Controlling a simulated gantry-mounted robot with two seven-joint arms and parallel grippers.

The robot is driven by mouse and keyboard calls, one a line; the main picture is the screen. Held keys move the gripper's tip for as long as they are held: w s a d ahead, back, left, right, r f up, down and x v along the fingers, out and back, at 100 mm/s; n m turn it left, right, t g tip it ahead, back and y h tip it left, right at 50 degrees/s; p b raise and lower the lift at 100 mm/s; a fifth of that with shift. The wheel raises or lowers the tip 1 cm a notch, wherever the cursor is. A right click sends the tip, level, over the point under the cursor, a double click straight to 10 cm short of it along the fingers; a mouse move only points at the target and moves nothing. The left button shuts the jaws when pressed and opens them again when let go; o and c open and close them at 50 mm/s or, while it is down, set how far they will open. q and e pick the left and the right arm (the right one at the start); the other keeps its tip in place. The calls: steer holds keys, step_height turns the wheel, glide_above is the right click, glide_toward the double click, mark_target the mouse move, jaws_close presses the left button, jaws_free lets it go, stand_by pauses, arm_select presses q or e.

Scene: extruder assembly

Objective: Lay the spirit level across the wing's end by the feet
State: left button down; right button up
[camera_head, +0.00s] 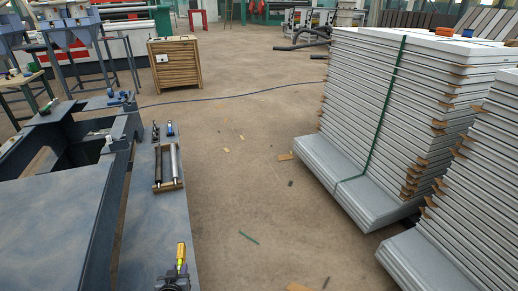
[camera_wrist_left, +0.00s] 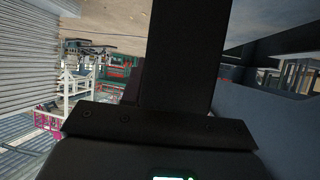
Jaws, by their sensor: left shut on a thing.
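The yellow spirit level (camera_head: 181,255) stands up at the bottom of the head view, above the near part of the wing. My left gripper (camera_head: 175,280) is shut on it, and its dark body is cut by the frame edge. The wing (camera_head: 151,215) is a long, narrow blue-grey plate beside the large frame. Two small dark and blue parts, perhaps the feet (camera_head: 162,130), are at its far end, well away from the level. In the left wrist view a dark gripper part (camera_wrist_left: 180,60) fills the middle. My right gripper is not in view.
A wooden holder with two metal rollers (camera_head: 167,167) lies on the wing between the level and the far end. The blue-grey frame (camera_head: 50,215) is at the left. Stacked panels (camera_head: 410,120) stand at the right, with open floor between.

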arm_select(q)
steer(key=s+d+r+m+h+p, duration=0.1)
steer(key=s+d+r+p, duration=0.3)
steer(key=r, duration=0.7)
steer(key=s+d+r+m+h+p, duration=0.1)
steer(key=s+d+r+p, duration=0.4)
steer(key=r, duration=0.6)
steer(key=s+d+r+m+h+p, duration=0.1)
steer(key=s+r+p, duration=0.2)
steer(key=r+p, duration=0.55)
step_height(320, 180, up, 30)
steer(key=s+p, duration=0.1)
steer(key=p, duration=3.5)
steer(key=shift+s+r, duration=0.2)
steer(key=shift+s, duration=0.1)
